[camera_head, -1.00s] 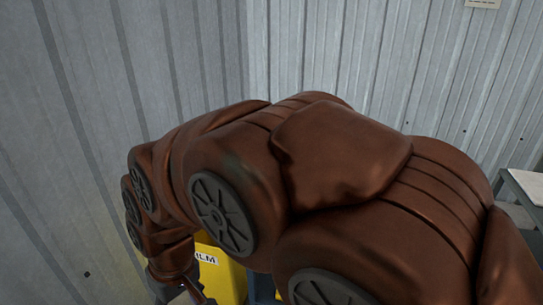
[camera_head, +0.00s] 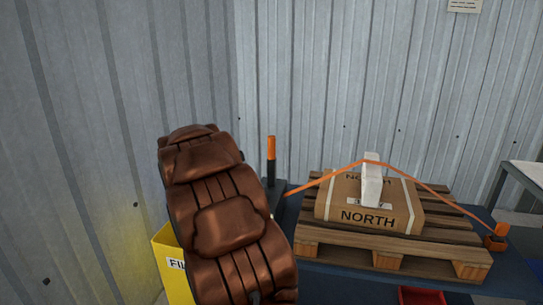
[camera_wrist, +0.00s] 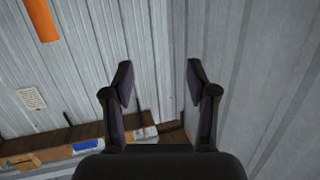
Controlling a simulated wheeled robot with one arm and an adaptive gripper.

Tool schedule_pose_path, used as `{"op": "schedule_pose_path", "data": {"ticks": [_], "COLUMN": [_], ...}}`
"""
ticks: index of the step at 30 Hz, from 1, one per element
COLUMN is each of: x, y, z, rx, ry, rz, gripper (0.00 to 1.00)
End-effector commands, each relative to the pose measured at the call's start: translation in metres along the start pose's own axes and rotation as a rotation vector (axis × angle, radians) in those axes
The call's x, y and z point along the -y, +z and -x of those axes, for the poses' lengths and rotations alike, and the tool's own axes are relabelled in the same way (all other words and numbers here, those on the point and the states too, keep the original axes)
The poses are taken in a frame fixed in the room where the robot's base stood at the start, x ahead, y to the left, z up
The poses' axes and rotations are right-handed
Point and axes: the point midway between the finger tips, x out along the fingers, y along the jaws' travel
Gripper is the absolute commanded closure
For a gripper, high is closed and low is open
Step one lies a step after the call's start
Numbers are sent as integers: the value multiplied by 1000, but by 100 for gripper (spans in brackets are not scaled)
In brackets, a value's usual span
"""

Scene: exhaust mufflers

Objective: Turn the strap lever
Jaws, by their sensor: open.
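The strap lever (camera_head: 271,160), an upright black bar with an orange top, stands left of the pallet. An orange strap (camera_head: 330,176) runs from its base over a cardboard box (camera_head: 368,215) marked NORTH to an orange anchor (camera_head: 497,237) at right. An orange bar, probably the lever's grip (camera_wrist: 42,20), shows at the wrist view's upper left. My gripper (camera_wrist: 158,78) is open and empty, with wall behind its fingers. The orange bar is outside and left of them. In the head view my arm hides the gripper.
The box sits on a wooden pallet (camera_head: 430,251) on a dark blue surface (camera_head: 490,290). A yellow container (camera_head: 176,285) stands behind my arm at left. Corrugated walls (camera_head: 340,80) close off the back and left. A grey table (camera_head: 528,178) is at far right.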

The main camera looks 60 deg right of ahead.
Motion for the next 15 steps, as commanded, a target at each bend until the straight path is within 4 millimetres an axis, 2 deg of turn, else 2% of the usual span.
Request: {"op": "schedule_pose_path", "data": {"ticks": [1, 3, 6, 10, 15], "x": [-29, -64, -108, -145, -164], "y": [14, 18, 25, 31, 31], "z": [-21, -39, -54, -62, -65], "rx": [-40, -90, -141, -179, -199], "ry": [80, 182, 306, 413, 467], "rz": [-7, -10, -12, -12, -12], "gripper": [42, 42, 42, 42, 42]}}
